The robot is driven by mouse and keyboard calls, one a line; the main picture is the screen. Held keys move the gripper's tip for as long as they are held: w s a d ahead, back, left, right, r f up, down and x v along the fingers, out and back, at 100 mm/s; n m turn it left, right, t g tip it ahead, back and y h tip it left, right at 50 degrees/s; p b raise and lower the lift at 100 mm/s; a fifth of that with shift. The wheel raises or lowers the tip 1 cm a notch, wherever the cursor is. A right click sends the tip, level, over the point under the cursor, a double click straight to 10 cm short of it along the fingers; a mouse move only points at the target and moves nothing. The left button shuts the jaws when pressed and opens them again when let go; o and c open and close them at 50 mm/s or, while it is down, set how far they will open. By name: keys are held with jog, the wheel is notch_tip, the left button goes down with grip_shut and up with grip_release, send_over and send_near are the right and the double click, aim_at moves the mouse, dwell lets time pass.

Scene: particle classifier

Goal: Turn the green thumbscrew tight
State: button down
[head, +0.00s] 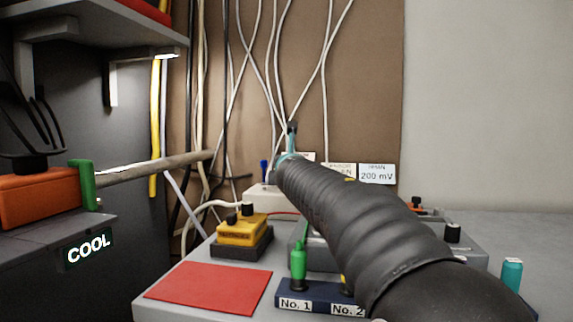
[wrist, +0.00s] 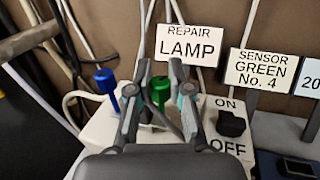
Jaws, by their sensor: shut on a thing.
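The green thumbscrew (wrist: 159,90) stands upright on the white lamp box (wrist: 95,132), below the REPAIR LAMP label, in the wrist view. My gripper (wrist: 161,72) has one finger on each side of it and is shut on it. The fingers partly frame its head, and its lower part is partly hidden. In the head view my gripper (head: 291,140) is at the far end of my dark ribbed arm, by the back panel. The thumbscrew does not show clearly there. I cannot tell how tight it sits.
A blue thumbscrew (wrist: 104,80) stands left of the gripper on the same box. A black ON/OFF switch (wrist: 231,122) is close on the right. White cables hang behind. In the head view a yellow device (head: 242,229) and a red mat (head: 208,288) lie nearer on the bench.

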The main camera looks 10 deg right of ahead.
jog(key=m+h+p, duration=0.1)
jog(key=m+h, duration=0.1)
jog(key=h, duration=0.1)
jog(key=m+g+h, duration=0.1)
jog(key=h, duration=0.1)
jog(key=shift+w+a+r+m+g+h+p, duration=0.1)
jog(key=shift+a+r+m+g+h+p, duration=0.05)
jog(key=shift+m+g+h+p, duration=0.2)
jog(key=m+g+h+p, duration=0.1)
jog(key=p, duration=0.1)
jog(key=m+g+h+p, duration=0.1)
jog(key=h, duration=0.1)
jog(key=shift+r+m+h+p, duration=0.2)
jog(key=shift+m+h+p, duration=0.05)
jog(key=shift+m+p, duration=0.15)
jog(key=m+g+h+p, duration=0.3)
jog(key=p, duration=0.3)
jog(key=shift+g+h, duration=0.3)
jog(key=shift+g, duration=0.05)
jog(key=shift+f+m+g+h+p, duration=0.2)
jog(key=shift+m+g+h+p, duration=0.2)
jog(key=shift+m+g, duration=0.25)
jog(key=shift+f+m+g+h+p, duration=0.15)
jog(key=shift+m+g+h+p, duration=0.2)
jog(key=shift+g, duration=0.4)
jog(key=c, duration=1)
grip_release()
jog(key=shift+d, duration=0.25)
jog(key=shift+c, duration=0.2)
